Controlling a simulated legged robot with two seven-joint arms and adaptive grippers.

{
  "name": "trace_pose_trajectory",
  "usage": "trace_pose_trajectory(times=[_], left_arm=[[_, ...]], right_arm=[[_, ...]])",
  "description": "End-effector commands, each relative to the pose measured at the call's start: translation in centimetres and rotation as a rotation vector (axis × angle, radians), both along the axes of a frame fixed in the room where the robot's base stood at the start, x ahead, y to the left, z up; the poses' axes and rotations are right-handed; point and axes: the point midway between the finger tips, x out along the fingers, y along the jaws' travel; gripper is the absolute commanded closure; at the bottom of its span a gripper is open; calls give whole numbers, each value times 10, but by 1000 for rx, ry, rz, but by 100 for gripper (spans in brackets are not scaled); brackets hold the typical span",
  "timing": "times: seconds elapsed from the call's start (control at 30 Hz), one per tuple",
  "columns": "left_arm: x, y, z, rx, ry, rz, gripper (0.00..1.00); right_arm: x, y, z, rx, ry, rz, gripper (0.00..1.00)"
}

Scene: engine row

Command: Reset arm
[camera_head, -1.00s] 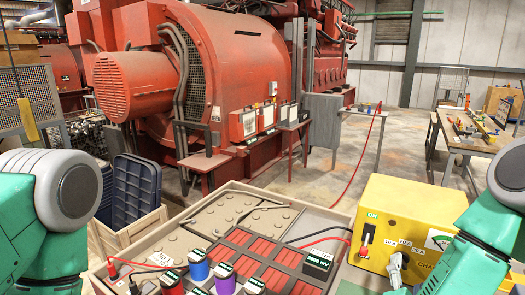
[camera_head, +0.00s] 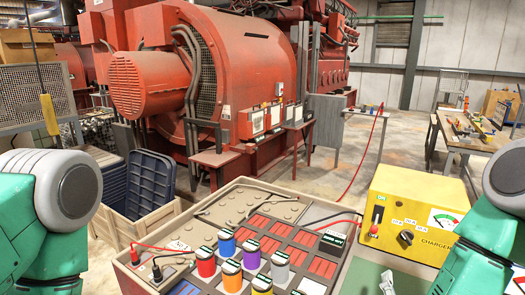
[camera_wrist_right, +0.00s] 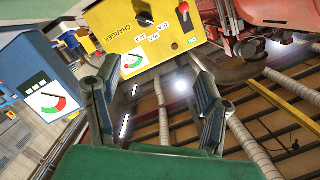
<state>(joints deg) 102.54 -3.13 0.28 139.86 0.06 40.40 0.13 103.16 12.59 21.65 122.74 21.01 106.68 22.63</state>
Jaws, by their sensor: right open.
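My right gripper (camera_wrist_right: 152,62) is open and empty in the right wrist view, its two dark fingers spread apart. In the head view only a grey tip of it (camera_head: 387,283) shows at the bottom edge, in front of the yellow charger (camera_head: 385,250). The charger has a red-tipped switch, a black dial and a green-and-red meter. It also shows upside down in the right wrist view (camera_wrist_right: 120,18), beyond the fingers and apart from them. My green right arm enters at the right of the head view. My left arm shows at the left; its gripper is out of view.
A large battery case (camera_head: 245,187) with several coloured caps and red and black leads stands at bottom centre. A wooden crate (camera_head: 150,226) holds dark bins at left. A red engine (camera_head: 245,65) stands behind, a workbench (camera_head: 465,143) at right. Floor between is open.

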Motion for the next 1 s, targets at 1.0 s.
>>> trace_pose_trajectory(times=[1.0], left_arm=[[0,0,-35,0,0,0,60]], right_arm=[[-307,12,-204,-160,1463,902,36]])
